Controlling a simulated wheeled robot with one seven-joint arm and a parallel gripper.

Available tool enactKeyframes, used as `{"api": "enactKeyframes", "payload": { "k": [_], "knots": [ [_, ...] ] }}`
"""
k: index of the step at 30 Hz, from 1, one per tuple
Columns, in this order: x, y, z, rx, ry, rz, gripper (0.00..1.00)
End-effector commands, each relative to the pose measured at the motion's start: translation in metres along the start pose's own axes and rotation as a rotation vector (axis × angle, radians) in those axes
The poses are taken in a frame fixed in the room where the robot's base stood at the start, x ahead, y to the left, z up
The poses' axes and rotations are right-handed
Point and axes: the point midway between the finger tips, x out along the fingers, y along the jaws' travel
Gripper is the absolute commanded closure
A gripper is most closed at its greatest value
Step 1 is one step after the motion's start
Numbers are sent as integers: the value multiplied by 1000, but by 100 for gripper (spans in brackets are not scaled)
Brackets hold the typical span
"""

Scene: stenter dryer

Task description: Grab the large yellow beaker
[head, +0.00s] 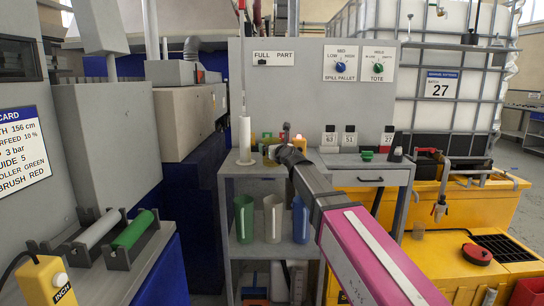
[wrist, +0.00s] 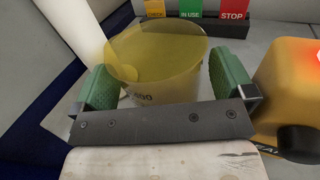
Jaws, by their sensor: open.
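The large yellow beaker (wrist: 155,60) is see-through, with dark markings low on its near side. It fills the middle of the wrist view and looks upright. My gripper (wrist: 160,76) is open, with one green pad at the left of the beaker and one at the right. The beaker lies between the pads; whether either pad touches it I cannot tell. In the head view my gripper (head: 284,143) is over the top of the grey workstation, and the beaker is small and partly hidden there.
An orange-yellow device (wrist: 285,90) stands close to the right pad. A row of coloured blocks with a red STOP block (wrist: 233,14) is behind the beaker. Green (head: 244,220), pale (head: 273,220) and blue (head: 301,220) vessels stand on the shelf below. A white roll (head: 245,140) stands upright at the left.

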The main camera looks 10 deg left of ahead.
Motion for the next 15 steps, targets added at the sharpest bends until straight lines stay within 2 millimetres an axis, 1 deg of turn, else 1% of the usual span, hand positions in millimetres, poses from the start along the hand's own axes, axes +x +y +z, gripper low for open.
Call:
{"api": "enactKeyframes", "payload": {
  "k": [1,2,9,11,12,13,15],
  "knots": [
    [9,0,0,0,0,0,0],
    [10,0,0,0,0,0,0],
    [10,0,0,0,0,0,0],
    [10,0,0,0,0,0,20],
    [10,0,0,0,0,0,33],
    [10,0,0,0,0,0,42],
    [10,0,0,0,0,0,42]
  ]
}}
